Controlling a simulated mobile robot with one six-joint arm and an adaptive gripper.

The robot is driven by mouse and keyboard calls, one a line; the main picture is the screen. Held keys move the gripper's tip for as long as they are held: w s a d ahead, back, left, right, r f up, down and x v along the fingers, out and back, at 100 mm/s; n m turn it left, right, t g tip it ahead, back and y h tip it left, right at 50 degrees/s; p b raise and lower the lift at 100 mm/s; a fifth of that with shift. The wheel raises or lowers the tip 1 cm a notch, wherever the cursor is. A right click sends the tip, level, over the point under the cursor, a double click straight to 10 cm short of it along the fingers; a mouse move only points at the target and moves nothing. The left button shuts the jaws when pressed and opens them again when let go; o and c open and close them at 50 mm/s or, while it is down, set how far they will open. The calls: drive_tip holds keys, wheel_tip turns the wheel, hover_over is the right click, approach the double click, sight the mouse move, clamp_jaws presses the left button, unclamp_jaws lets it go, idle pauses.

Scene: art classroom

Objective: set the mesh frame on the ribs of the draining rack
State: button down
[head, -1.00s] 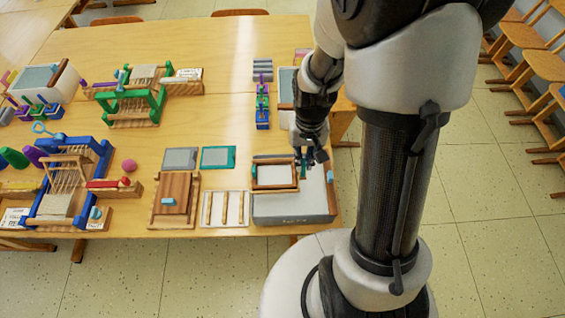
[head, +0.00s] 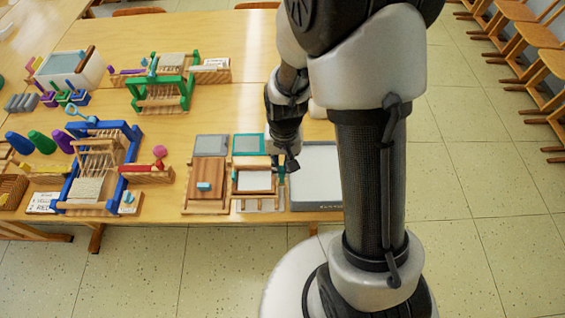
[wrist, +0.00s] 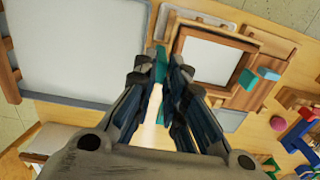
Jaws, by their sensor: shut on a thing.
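The mesh frame (head: 254,182), a wooden rectangle with a pale mesh, is over the draining rack in the head view. Its mesh also shows in the wrist view (wrist: 212,58). My gripper (head: 281,168) is at the frame's right side, shut on its teal grip; the fingers also show in the wrist view (wrist: 159,72). The draining rack (head: 258,208) is pale with wooden ribs and mostly hidden under the frame; only its near edge shows. I cannot tell whether the frame touches the ribs.
A grey tub (head: 317,190) stands to the right of the rack. A wooden board (head: 205,203) with a teal block is close on the left. Grey (head: 211,145) and teal-edged (head: 248,144) panels lie behind. A blue loom (head: 128,165) stands farther left.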

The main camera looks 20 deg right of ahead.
sight(281, 177)
drive_tip(key=shift+f+b, duration=1.1)
drive_tip(key=shift+f, duration=0.55)
drive_tip(key=shift+f+b, duration=0.5)
drive_tip(key=shift+f, duration=0.2)
idle(0.6)
drive_tip(key=shift+f+b, duration=0.35)
drive_tip(key=shift+f, duration=0.15)
drive_tip(key=shift+f+b, duration=0.3)
drive_tip(key=shift+f, duration=0.1)
idle(0.9)
idle(0.4)
drive_tip(key=c, duration=1.6)
unclamp_jaws()
drive_tip(key=shift+o, duration=0.2)
wheel_tip(281, 177, up, 12)
drive_tip(key=shift+d, duration=0.1)
